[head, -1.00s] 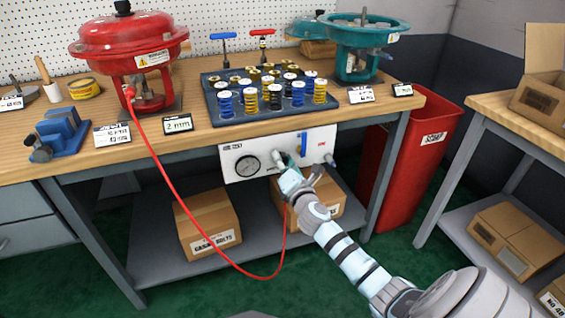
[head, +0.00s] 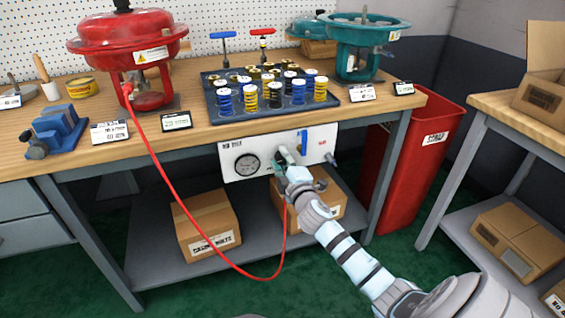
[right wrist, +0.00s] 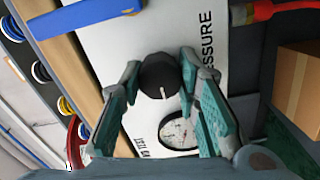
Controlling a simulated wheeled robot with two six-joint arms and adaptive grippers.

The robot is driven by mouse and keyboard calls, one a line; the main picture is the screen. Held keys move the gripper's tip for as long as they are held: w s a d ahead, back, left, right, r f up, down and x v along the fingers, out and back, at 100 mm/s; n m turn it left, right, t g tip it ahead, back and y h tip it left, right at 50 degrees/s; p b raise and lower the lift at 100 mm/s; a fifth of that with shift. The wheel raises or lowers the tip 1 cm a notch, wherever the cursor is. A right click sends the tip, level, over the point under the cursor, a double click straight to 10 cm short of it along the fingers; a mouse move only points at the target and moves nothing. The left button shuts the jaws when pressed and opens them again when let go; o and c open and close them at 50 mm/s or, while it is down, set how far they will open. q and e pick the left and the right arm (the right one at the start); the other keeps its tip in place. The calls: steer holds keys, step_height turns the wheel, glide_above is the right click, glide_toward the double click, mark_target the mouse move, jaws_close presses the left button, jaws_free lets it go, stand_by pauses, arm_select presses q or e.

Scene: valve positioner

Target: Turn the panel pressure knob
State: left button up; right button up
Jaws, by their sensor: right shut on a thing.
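The white pressure panel (head: 265,147) hangs under the front edge of the workbench. It carries a round dial gauge (head: 247,164) at left and a blue lever (head: 304,142) at right. The black pressure knob (right wrist: 158,76), with a white pointer line, shows in the right wrist view. My right gripper (head: 286,164) is at the panel, its two green-padded fingers on either side of the knob and shut on it. The fingers mostly hide the knob in the head view. The gauge (right wrist: 178,133) also shows between the fingers in the wrist view. My left gripper is not in view.
A red hose (head: 185,210) hangs in a loop from the red actuator (head: 125,45) toward the panel, passing below my right gripper. Cardboard boxes (head: 205,215) sit on the shelf below. A red scrap bin (head: 412,165) stands right of the bench.

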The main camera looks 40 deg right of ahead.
steer(key=m, duration=0.3)
steer(key=shift+f+m+b, duration=0.1)
steer(key=shift+m+b, duration=0.2)
steer(key=shift+b, duration=0.1)
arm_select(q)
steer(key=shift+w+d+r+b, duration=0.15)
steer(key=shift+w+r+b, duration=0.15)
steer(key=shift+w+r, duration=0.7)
arm_select(e)
steer(key=shift+m, duration=1.3)
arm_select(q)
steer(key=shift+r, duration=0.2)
arm_select(e)
steer(key=o, duration=1.2)
steer(key=shift+c, duration=0.2)
steer(key=shift+s, duration=0.1)
steer(key=v, duration=1.2)
